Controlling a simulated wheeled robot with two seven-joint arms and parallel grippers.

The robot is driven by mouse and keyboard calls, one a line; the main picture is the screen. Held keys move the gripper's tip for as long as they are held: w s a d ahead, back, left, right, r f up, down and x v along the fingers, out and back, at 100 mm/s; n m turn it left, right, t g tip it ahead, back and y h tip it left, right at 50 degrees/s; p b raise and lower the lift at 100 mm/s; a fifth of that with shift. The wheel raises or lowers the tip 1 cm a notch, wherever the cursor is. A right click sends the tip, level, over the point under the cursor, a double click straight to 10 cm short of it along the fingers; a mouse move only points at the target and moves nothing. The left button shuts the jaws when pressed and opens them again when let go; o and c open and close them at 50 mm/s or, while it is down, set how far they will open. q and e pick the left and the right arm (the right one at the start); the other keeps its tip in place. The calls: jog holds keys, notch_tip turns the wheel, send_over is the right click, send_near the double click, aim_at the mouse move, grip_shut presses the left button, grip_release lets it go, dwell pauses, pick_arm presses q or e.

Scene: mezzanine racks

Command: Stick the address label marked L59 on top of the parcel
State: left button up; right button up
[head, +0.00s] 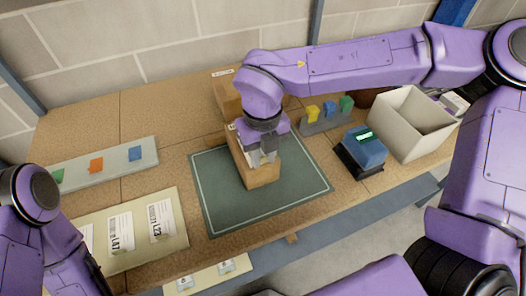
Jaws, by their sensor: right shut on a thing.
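The parcel (264,175) is a brown cardboard box on the dark green mat (235,207) in the middle of the bench. My right gripper (262,158) points down at the parcel's top and is shut on a small white piece that looks like the address label; its marking cannot be read. The gripper hides much of the parcel's top, so I cannot tell whether the label touches it. A label sheet (135,253) at front left bears labels marked L47 (121,232) and L22 (160,220); another is partly hidden by my left arm. My left gripper is not in view.
Another cardboard box (226,95) stands behind the parcel. Right of the mat are a blue device (364,148), a rack (326,123) with coloured pieces and an open beige bin (408,125). A pale strip (100,163) with coloured pieces lies at left.

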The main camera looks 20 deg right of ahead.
jog(key=shift+f+p, duration=0.1)
jog(key=shift+p, duration=0.25)
dwell(0.4)
jog(key=shift+f, duration=0.2)
dwell(0.6)
jog(key=shift+s+f, duration=0.1)
dwell(0.9)
jog(key=o, duration=1.2)
notch_tip(320, 180, up, 7)
jog(key=p, duration=0.7)
jog(key=shift+r, duration=0.2)
jog(key=shift+f, duration=0.1)
